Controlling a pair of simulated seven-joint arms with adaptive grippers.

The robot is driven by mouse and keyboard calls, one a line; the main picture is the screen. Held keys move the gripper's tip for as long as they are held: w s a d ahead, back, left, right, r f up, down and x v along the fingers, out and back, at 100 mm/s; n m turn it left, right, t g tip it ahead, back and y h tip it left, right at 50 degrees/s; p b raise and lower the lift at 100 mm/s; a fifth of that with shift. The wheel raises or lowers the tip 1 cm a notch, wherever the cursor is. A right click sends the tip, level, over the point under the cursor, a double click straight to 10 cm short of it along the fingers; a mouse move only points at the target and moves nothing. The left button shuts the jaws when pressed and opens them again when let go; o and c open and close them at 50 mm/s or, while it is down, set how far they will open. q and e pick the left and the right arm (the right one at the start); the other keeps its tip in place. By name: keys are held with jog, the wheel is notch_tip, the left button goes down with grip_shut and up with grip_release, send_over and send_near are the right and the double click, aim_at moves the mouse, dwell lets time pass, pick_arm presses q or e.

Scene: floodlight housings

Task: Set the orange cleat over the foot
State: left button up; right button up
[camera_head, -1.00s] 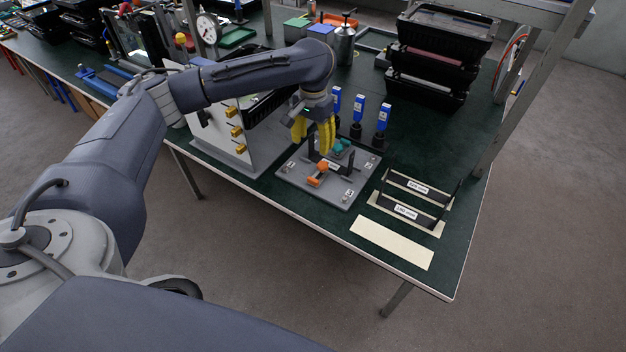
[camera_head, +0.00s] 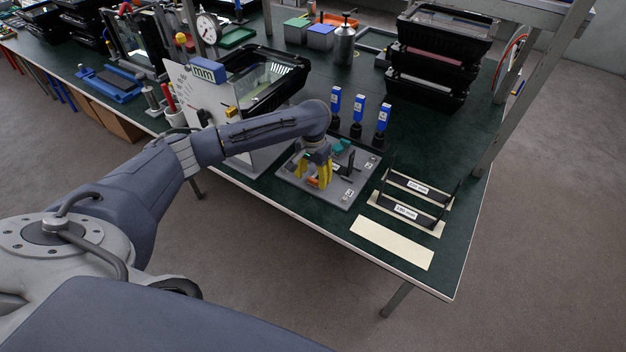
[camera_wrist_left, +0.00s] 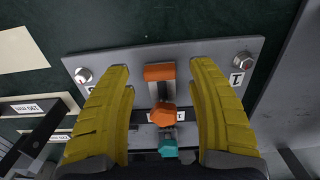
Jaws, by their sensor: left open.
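A grey plate (camera_head: 341,196) with numbered labels lies near the table's front edge. An orange cleat (camera_head: 313,182) sits on it, partly hidden by my left gripper (camera_head: 312,179). In the left wrist view the orange parts show as a block (camera_wrist_left: 158,72) and a rounded knob (camera_wrist_left: 163,115), with a grey bar between them. A teal piece (camera_wrist_left: 167,148) lies just beyond the knob. My left gripper's yellow fingers (camera_wrist_left: 160,75) are open, one on each side of the orange parts, with gaps. I cannot tell which part is the foot. My right gripper is out of view.
Blue-topped posts (camera_head: 358,107) stand behind the plate. Black brackets on cream strips (camera_head: 392,244) lie to its right. A white panelled box (camera_head: 262,160) stands close on the left, with a black bin (camera_head: 290,70) behind it. Stacked black bins (camera_head: 430,90) stand at the back.

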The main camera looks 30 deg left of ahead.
pick_arm(q)
jog(key=shift+f, duration=0.9)
jog(key=shift+c, duration=0.5)
grip_shut()
